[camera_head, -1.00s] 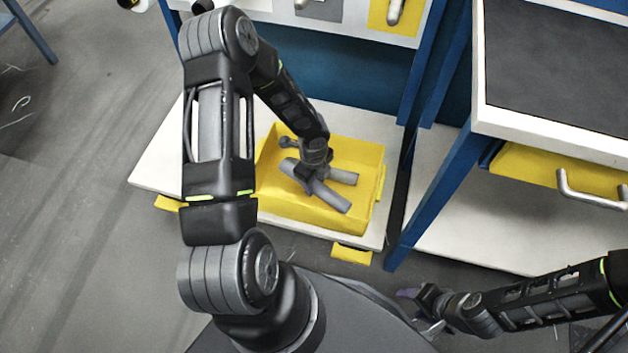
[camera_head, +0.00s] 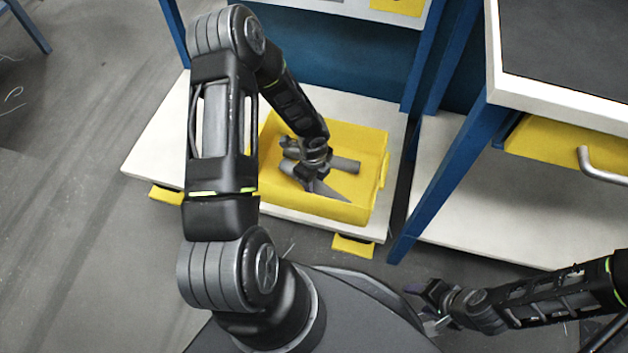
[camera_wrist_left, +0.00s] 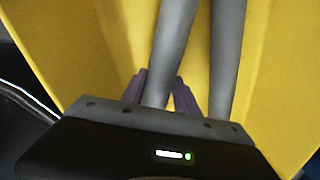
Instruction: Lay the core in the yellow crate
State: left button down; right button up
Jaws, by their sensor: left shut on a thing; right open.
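The yellow crate (camera_head: 378,148) stands open on a white shelf. My left gripper (camera_head: 308,171) is down inside it, shut on a grey rod-like core. In the left wrist view the held core (camera_wrist_left: 168,60) runs up between the purple-grey fingertips, against the yellow crate. In the head view only a tapering grey part (camera_head: 326,190) of it shows at the gripper's lower right; I cannot tell how it meets the crate floor. A second grey rod (camera_head: 345,165) lies in the crate beside it. It appears to be the one at right in the wrist view (camera_wrist_left: 228,60). My right gripper (camera_head: 436,295) is open and empty, away from the crate.
The white shelf (camera_head: 160,150) has free room left of the crate. A blue post (camera_head: 440,180) rises to the right of the crate. Further right is a dark-topped bench with a yellow drawer (camera_head: 550,150) and metal handle. Yellow tabs (camera_head: 353,246) stick out at the shelf's front.

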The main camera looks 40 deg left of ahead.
pick_arm(q)
jog(key=shift+f+b, duration=0.55)
jog(key=shift+f, duration=0.05)
jog(key=c, duration=0.8)
grip_release()
jog(key=shift+c, duration=0.2)
jog(key=shift+r+p, duration=0.3)
jog(key=shift+r, duration=0.1)
notch_tip(320, 180, up, 7)
jog(key=p, duration=0.2)
jog(key=shift+s+p, duration=0.1)
jog(key=shift+p, duration=0.3)
